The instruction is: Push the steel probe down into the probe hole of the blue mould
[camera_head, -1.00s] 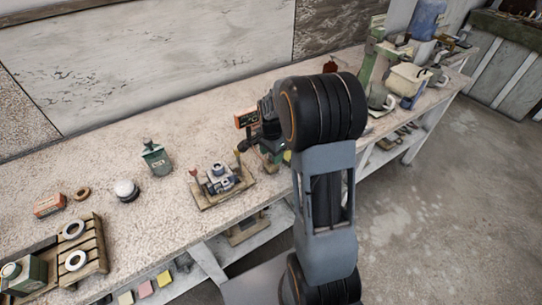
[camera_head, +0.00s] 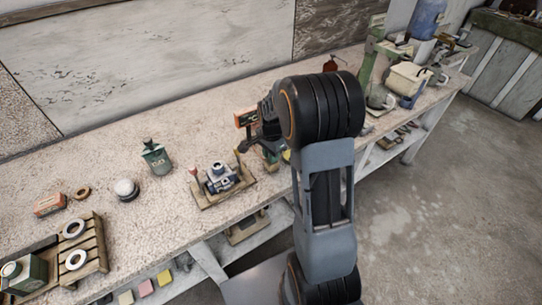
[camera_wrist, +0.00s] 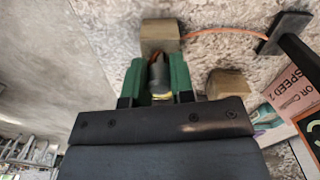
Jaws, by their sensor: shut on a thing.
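In the wrist view my gripper (camera_wrist: 158,80) has green fingers shut on a dark grey metal piece with a pale yellow band (camera_wrist: 160,82), which appears to be the steel probe. Its tip is hidden or unclear against a tan block (camera_wrist: 160,37) just beyond the fingers. In the head view my gripper is over the bench, mostly hidden by my own arm, and the held piece cannot be made out. A grey-blue fixture (camera_head: 220,178), possibly the blue mould, sits on a wooden board left of my gripper. Its probe hole cannot be made out.
A second tan block (camera_wrist: 228,84) lies right of the fingers. An orange cord (camera_wrist: 212,30) runs to a black piece (camera_wrist: 285,32).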

